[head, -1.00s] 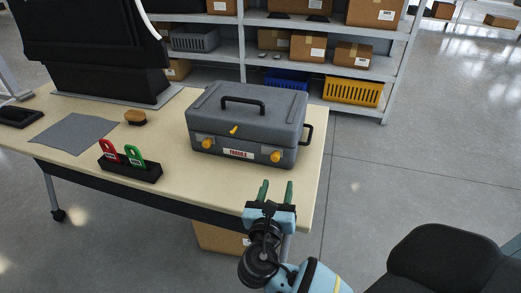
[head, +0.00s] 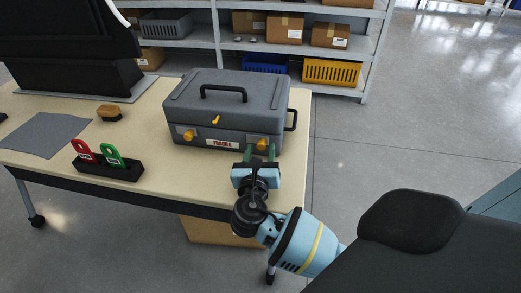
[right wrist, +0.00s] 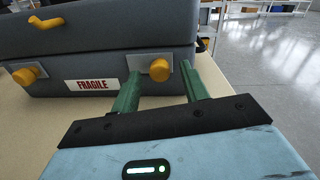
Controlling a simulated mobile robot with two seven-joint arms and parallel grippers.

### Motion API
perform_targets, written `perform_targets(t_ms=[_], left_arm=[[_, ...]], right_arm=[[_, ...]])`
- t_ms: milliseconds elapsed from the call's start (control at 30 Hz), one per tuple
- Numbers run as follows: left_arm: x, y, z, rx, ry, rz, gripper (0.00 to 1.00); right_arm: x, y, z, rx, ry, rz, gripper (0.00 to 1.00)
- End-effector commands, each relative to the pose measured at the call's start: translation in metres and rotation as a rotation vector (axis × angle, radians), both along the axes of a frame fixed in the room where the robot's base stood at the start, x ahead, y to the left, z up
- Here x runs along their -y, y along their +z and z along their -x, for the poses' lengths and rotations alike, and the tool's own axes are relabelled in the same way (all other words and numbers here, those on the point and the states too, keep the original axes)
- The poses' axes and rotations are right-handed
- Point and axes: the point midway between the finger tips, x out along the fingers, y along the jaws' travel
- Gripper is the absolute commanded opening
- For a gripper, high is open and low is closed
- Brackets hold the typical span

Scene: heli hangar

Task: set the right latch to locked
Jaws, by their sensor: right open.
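The grey case (head: 222,112) stands closed on the table, with a black handle on its lid. The right latch (right wrist: 160,70) is a yellow knob on a pale plate on the case's front; in the head view my gripper hides most of it. The left latch (head: 189,134) is a similar yellow knob, also in the right wrist view (right wrist: 27,75). A yellow lever (head: 215,119) sits in the middle above the FRAGILE label (head: 222,143). My right gripper (head: 260,152) is open and empty, its green fingers just in front of the right latch. My left gripper is not in view.
A black holder (head: 108,168) with a red and a green tag stands at the table's front left. A brush (head: 109,112) and a grey cloth (head: 44,134) lie farther left. The table's right edge is close beside the case. A shelf with boxes stands behind.

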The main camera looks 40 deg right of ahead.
Motion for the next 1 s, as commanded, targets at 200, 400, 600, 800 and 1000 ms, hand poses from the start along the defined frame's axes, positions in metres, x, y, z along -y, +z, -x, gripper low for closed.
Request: perform_targets(t_ms=[200,400,600,800,1000], left_arm=[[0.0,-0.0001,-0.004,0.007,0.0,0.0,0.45],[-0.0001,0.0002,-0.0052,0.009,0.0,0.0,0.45],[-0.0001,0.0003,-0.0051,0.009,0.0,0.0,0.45],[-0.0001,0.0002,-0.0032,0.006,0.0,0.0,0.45],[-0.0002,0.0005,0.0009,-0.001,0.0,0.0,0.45]], right_arm=[[0.0077,0.0001,-0.0073,0.0,0.001,0.0,0.45],[0.0079,0.0001,-0.0074,0.0,0.001,0.0,0.45],[0.0077,0.0,-0.0072,-0.001,0.001,-0.001,0.21],[0.0076,-0.0001,-0.0071,-0.001,0.001,-0.001,0.0],[0.0063,0.0,-0.0086,0.0,0.001,-0.002,0.0]])
